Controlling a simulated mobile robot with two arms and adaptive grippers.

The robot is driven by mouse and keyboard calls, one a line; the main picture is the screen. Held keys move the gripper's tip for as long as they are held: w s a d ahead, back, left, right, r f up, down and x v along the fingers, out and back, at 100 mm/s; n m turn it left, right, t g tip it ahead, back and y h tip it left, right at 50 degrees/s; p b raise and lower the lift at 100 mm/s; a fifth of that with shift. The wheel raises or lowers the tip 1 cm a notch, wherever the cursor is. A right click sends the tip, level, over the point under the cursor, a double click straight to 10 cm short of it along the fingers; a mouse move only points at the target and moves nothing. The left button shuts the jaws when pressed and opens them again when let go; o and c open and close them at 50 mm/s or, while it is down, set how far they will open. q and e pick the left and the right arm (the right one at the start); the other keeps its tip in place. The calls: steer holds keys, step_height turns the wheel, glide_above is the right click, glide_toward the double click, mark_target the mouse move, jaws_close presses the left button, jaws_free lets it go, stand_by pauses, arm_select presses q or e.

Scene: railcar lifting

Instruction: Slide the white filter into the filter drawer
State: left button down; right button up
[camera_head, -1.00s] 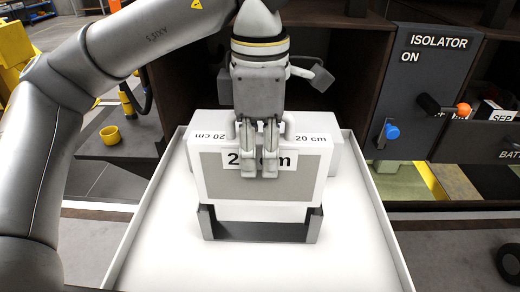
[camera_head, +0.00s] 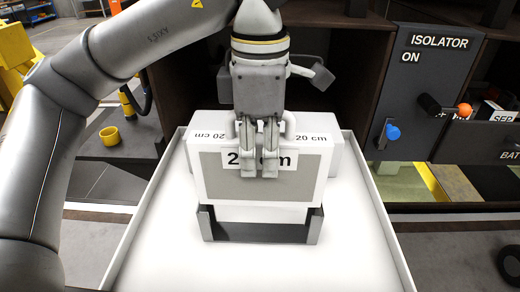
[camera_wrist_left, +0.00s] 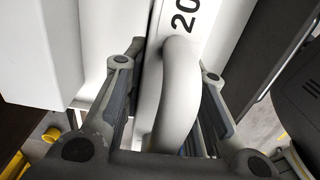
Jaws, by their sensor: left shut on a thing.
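The white filter (camera_head: 312,185) is a box with a grey front panel and "20 cm" labels, standing upright in the middle of the head view. My left gripper (camera_head: 260,172) comes down from above, in front of the filter's front label, and is shut on the filter's white handle. In the left wrist view the handle (camera_wrist_left: 178,95) lies between the fingers of my left gripper (camera_wrist_left: 165,100). The filter's lower part is at a dark grey bracket (camera_head: 262,232); I cannot tell whether they touch. I cannot tell which part is the filter drawer. My right gripper is not in view.
A white tray (camera_head: 345,262) with raised sides lies under the bracket. A white block (camera_head: 336,157) shows behind the filter. A dark cabinet stands behind, with an isolator panel (camera_head: 408,95) carrying a blue knob (camera_head: 392,132) at right. A yellow cup (camera_head: 110,136) is at left.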

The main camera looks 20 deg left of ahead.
mark_target(260, 191)
arm_select(q)
steer(key=shift+f+b, duration=3.25)
steer(key=shift+f, duration=0.5)
steer(key=shift+s+f, duration=0.1)
steer(key=shift+f, duration=0.1)
